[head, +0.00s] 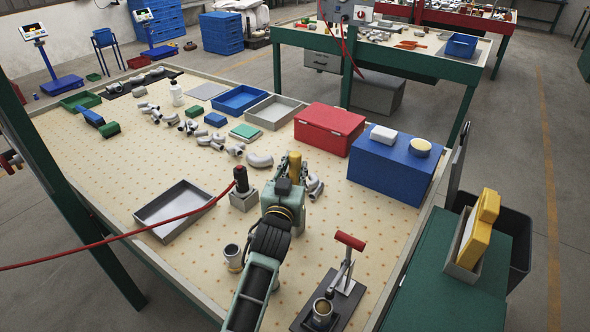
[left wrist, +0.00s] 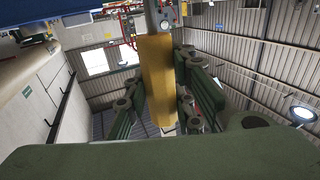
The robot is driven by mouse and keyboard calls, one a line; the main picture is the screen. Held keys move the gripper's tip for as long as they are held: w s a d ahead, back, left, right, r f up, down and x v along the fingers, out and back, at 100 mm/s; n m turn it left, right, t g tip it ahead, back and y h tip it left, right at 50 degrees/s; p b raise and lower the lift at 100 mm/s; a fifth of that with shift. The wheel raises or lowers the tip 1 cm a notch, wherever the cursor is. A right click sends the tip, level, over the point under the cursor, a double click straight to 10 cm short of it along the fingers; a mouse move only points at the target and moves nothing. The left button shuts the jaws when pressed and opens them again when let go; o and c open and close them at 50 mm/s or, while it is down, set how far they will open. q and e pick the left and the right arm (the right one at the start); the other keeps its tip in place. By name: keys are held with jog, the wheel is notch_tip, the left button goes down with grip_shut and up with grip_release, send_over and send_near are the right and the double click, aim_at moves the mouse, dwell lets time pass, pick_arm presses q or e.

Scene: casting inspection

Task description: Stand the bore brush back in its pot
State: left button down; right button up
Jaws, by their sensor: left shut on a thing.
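My left gripper (head: 291,172) is over the middle of the workbench, shut on the yellow handle of the bore brush (head: 295,164). In the left wrist view the yellow handle (left wrist: 158,80) stands between the green fingers, with a grey shaft beyond its far end. The bristles cannot be made out. A small grey pot (head: 233,254) with a dark open top stands on the bench to the left of my forearm, nearer the front edge. It is apart from the brush and looks empty. My right gripper is not in view.
A lever press with a red handle (head: 350,241) and a cup (head: 322,308) stands right of my arm.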

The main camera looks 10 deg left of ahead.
pick_arm(q)
jog(key=shift+d+f+b, duration=0.15)
jog(key=shift+f+b, duration=2.05)
jog(key=shift+f, duration=0.8)
jog(key=c, duration=1.4)
grip_release()
